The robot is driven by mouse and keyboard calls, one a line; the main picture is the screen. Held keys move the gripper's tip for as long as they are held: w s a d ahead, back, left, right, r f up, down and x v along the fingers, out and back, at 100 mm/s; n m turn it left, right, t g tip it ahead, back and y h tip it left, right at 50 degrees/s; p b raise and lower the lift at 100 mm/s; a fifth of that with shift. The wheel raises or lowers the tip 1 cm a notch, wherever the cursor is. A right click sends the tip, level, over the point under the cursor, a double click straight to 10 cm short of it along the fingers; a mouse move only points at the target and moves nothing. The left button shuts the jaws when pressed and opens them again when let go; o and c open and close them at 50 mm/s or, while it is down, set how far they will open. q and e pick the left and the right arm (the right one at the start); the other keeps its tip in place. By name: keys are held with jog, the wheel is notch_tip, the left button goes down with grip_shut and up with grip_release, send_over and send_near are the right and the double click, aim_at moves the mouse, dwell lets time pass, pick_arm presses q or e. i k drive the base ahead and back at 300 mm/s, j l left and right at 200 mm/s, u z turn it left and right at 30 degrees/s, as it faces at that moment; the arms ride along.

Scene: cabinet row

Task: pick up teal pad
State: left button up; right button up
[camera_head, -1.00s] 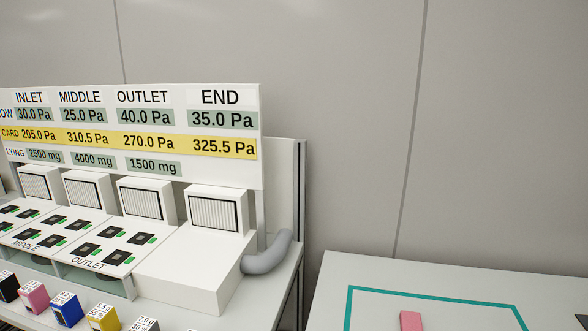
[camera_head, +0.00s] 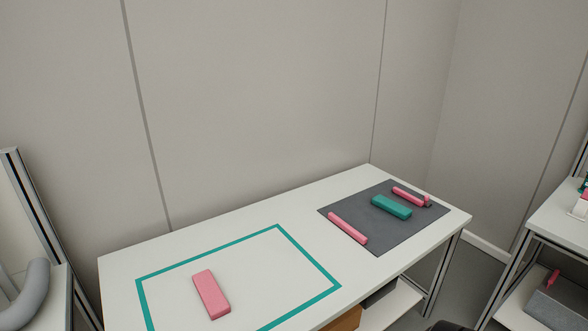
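The teal pad (camera_head: 391,206) is a small block lying on a dark grey mat (camera_head: 375,237) at the right end of a white table (camera_head: 240,227). A pink bar (camera_head: 348,228) lies on the mat to its left, and another pink piece (camera_head: 408,196) lies close behind it. Nothing covers the teal pad. Neither of my grippers shows in the head view.
A pink block (camera_head: 211,294) lies inside a teal outlined rectangle (camera_head: 277,228) on the table's left part. A lower shelf (camera_head: 392,306) shows beneath the table. Another white table (camera_head: 560,217) stands at the right, with a floor gap between them.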

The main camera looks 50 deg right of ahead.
aim_at(402, 211)
jog(key=l+z, duration=0.1)
jog(key=z, duration=2.05)
